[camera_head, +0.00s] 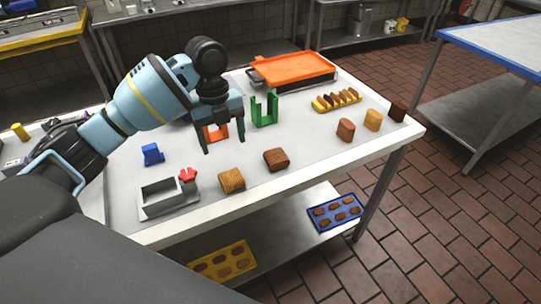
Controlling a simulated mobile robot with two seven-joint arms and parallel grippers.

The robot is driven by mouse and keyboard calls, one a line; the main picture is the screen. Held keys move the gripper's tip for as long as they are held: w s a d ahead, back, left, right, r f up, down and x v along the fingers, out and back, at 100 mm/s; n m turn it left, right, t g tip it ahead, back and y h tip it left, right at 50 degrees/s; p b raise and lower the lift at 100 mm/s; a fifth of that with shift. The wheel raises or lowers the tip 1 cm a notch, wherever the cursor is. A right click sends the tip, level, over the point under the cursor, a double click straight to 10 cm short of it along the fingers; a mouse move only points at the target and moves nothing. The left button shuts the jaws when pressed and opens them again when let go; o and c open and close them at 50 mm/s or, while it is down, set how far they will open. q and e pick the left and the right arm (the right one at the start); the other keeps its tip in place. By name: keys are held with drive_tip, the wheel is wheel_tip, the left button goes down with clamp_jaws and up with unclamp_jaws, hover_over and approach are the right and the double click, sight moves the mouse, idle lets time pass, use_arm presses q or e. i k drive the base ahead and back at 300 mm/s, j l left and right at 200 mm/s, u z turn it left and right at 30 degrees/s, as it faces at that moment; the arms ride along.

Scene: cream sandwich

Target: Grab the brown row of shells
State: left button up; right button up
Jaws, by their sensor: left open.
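My left gripper (223,147) hangs over the worktable with its fingers pointing down and apart, empty. A reddish-brown block of shells (275,159) lies on the table near the front edge, to the right of and below the gripper in the picture. A tan, ridged row of shells (232,180) lies left of it, nearer the front edge. Farther right stand a brown block (346,130), a golden one (372,120) and a dark brown one (398,111). Which of the brown ones is the named row, I cannot tell. My right gripper is not in view.
An orange holder (215,132) shows behind the gripper fingers, with a green holder (265,110) beside it. A yellow rack (336,101) and an orange tray (294,68) are farther back. A grey box (168,208), red piece (188,174) and blue piece (152,154) lie left.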

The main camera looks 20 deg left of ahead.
sight(276, 159)
drive_tip(key=j+z, duration=0.8)
drive_tip(key=k+j+z, duration=0.15)
drive_tip(key=j+z, duration=0.25)
drive_tip(key=j, duration=0.1)
